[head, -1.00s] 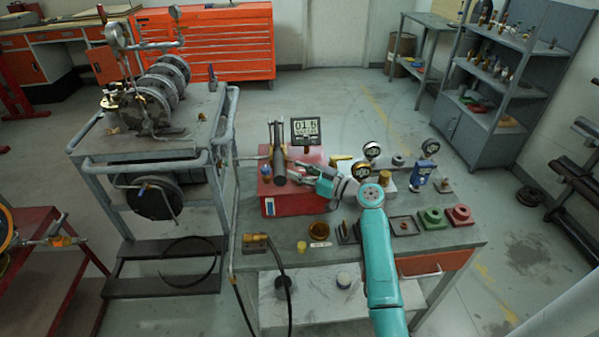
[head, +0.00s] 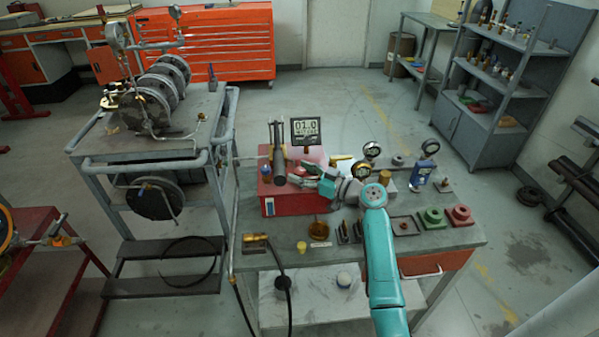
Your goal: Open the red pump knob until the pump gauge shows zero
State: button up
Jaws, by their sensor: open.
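The red pump (head: 284,204) stands on the left part of the workbench, with a dark upright cylinder (head: 278,150) at its top. The digital pump gauge (head: 306,131) rises behind it and appears to read 01.0. My gripper (head: 298,174) is at the top of the pump, right of the cylinder, with its fingers pointing left. Its jaws are open. I cannot make out the red knob; it may be hidden by the fingers or too small against the red pump. Whether the fingers touch it cannot be told.
Dial gauges (head: 363,169) and a blue device (head: 420,175) stand right of my gripper. Green (head: 433,218) and red (head: 460,215) blocks sit at the bench's right end. A brass fitting with a black hose (head: 257,240) lies at the front left. A grey cart (head: 150,147) stands left.

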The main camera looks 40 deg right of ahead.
jog(key=v, duration=0.7)
